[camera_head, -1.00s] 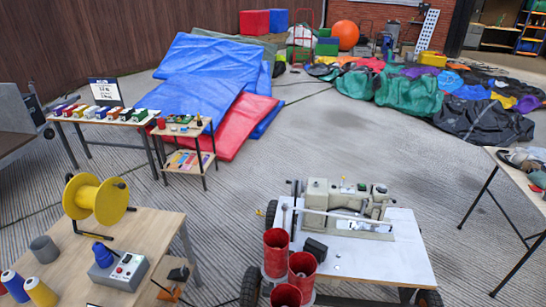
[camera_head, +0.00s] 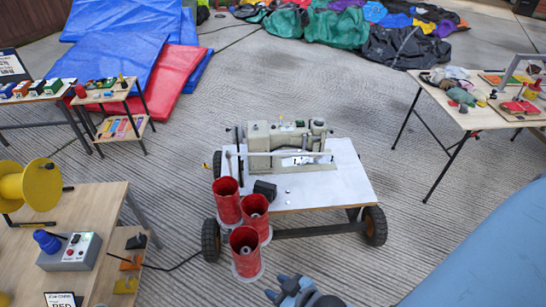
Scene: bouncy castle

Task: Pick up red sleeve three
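Three red sleeves stand upright on clear or white bases at the front left of a wheeled sewing machine cart: one at the back left (camera_head: 227,200), one in the middle (camera_head: 255,216) and one nearest me (camera_head: 245,253). No number is readable on them, so I cannot tell which is sleeve three. My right gripper (camera_head: 284,287), blue and grey, shows at the bottom edge, below and right of the nearest sleeve and apart from it. Its finger opening is unclear. My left gripper is out of view.
The cart (camera_head: 348,178) carries a sewing machine (camera_head: 285,143). A wooden bench (camera_head: 95,205) with a yellow reel (camera_head: 38,187) and control box (camera_head: 70,252) is at left. A table (camera_head: 455,108) stands at right. The floor between cart and right table is clear.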

